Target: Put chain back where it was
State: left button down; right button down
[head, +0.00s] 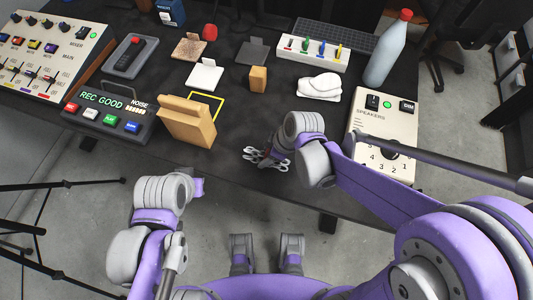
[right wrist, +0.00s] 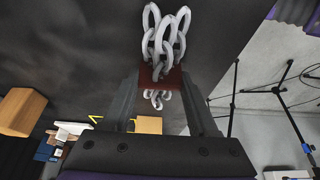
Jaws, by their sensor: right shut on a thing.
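The chain (head: 254,158) is made of silvery metal links and shows near the table's front edge in the head view. My right gripper (head: 281,149) is shut on it. In the right wrist view the chain (right wrist: 165,32) has loops on both sides of a dark red piece (right wrist: 161,77) between the fingers of my right gripper (right wrist: 160,85). Whether the links touch the table is hard to tell. A yellow square outline (head: 219,100) is on the table to the left, partly hidden by a wooden block. My left arm is at lower left; its fingers are not clearly visible.
The wooden block (head: 187,122) stands left of the chain, with a small wooden block (head: 258,79) and a white stand (head: 205,75) behind. A folded white cloth (head: 319,87), the speakers panel (head: 385,125) and a bottle (head: 388,50) are at right. The dark table (head: 232,130) is clear between.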

jog(key=c, duration=0.6)
grip_release()
jog(key=shift+f, duration=0.15)
jog(key=o, duration=0.4)
jog(key=shift+r, duration=0.25)
jog(key=p+v, duration=0.2)
jog(key=v, duration=1)
jog(key=shift+s+d+f+m+t+h, duration=0.25)
jog(key=shift+s+d+m+t+h, duration=0.45)
jog(key=shift+s+d+m, duration=1.2)
jog(key=shift+s+d+f+m+t+h, duration=0.25)
jog(key=shift+s+d+m+t+h, duration=0.5)
jog(key=shift+d+m, duration=1.95)
jog(key=shift+s+d+f+m+t+h, duration=0.3)
jog(key=shift+s+d+m+h, duration=0.45)
jog(key=shift+s+d+m, duration=1.55)
jog(key=shift+w+a+m, duration=0.3)
jog(key=shift+w, duration=0.15)
